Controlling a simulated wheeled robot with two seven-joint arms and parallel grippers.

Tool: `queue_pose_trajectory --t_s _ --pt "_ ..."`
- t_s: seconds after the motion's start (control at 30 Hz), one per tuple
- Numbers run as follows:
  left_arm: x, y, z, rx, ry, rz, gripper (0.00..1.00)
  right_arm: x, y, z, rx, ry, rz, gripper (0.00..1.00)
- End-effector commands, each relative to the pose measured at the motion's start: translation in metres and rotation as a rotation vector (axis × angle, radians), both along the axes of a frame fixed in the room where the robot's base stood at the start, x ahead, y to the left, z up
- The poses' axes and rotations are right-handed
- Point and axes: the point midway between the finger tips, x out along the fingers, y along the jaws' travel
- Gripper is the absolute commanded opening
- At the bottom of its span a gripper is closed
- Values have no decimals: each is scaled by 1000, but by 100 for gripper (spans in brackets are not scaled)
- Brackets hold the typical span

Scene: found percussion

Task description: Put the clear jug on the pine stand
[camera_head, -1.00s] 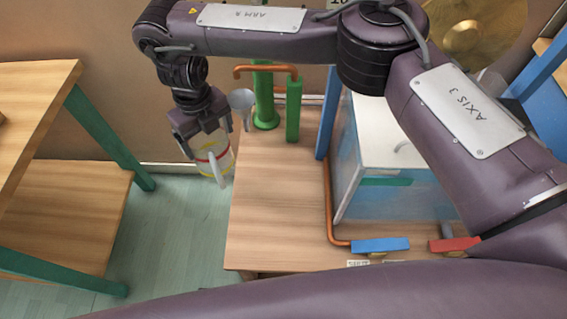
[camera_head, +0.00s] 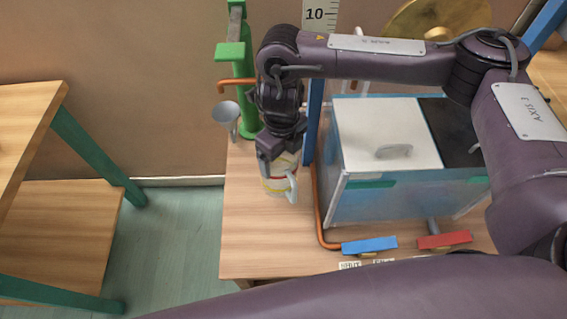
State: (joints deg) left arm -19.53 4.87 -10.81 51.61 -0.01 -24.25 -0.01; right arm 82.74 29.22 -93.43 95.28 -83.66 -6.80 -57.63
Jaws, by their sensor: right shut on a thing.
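The clear jug (camera_head: 274,187), banded in yellow and red with a pale handle on its right side, hangs upright from my right gripper (camera_head: 281,152). The gripper is shut on its top, and its fingers hide the rim. The jug is over the wooden table, left of the glass tank; I cannot tell whether its base touches the wood. I cannot tell for sure which wooden piece is the pine stand; a pale wooden one with green legs (camera_head: 30,112) and a lower shelf stands at the left. My left gripper is not in view.
The wooden table (camera_head: 262,240) carries a green pump (camera_head: 243,75), a grey funnel (camera_head: 227,115), a copper pipe (camera_head: 318,210) and the tank (camera_head: 400,198) with a white lid. Blue (camera_head: 369,245) and red (camera_head: 444,240) levers sit at its front. Its front left is clear.

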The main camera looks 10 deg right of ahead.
Motion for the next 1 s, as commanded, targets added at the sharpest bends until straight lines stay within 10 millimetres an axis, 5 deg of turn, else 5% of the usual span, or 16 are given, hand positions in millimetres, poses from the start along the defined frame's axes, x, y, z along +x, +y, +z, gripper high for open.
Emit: queue_pose_trajectory --t_s 0.33,0.83,0.87,1.0 --pt "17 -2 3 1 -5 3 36 0 1 -41 1 2 -2 47" --pt "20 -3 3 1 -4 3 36 0 -3 -49 0 -2 0 47" --pt "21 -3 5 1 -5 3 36 0 -3 -48 0 -1 0 89" --pt "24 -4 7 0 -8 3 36 0 -3 -48 0 -1 0 100"
